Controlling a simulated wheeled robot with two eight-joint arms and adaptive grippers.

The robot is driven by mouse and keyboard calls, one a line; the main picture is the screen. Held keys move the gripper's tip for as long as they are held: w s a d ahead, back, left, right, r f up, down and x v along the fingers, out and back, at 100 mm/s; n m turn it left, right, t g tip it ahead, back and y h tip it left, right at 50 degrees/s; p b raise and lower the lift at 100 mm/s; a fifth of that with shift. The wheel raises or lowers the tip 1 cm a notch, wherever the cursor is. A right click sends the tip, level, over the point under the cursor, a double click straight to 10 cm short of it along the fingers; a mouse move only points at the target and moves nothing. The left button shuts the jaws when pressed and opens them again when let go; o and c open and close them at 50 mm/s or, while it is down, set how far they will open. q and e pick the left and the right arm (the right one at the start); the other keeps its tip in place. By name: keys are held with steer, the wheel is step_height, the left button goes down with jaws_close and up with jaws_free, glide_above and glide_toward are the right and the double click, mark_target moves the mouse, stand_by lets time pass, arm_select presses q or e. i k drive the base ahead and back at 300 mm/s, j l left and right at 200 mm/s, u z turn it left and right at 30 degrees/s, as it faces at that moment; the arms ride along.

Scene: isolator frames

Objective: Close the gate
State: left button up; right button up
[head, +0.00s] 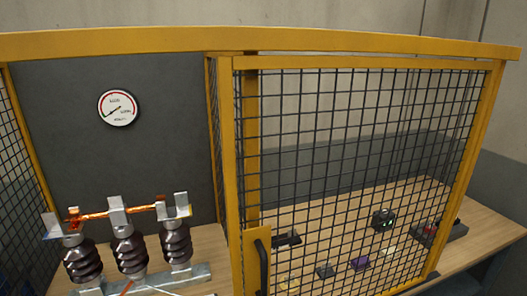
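The gate (362,64) is a yellow frame filled with dark wire mesh, on the right half of the cage front in the head view. A dark handle (263,265) sits on a yellow plate at its lower left. A yellow post (251,150) shows through the mesh just behind the gate's left edge. The gate's top rail runs just below the cage's top beam (120,41). I cannot tell how far the gate stands from its frame. The bottom of its left side is cut off by the picture. Neither of my grippers is in view.
Left of the gate, insulators (128,250) with an orange bar (112,211) stand before a dark panel (70,120) with a round gauge (118,108). Behind the mesh, a wooden table (345,210) holds several small items, including a dark device (383,219).

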mark_target(257, 242)
steer(key=k+l+z, duration=0.1)
steer(key=z, duration=0.25)
steer(key=k+l+z, duration=0.1)
steer(key=z, duration=0.25)
steer(key=l+z, duration=0.35)
steer(key=j, duration=0.1)
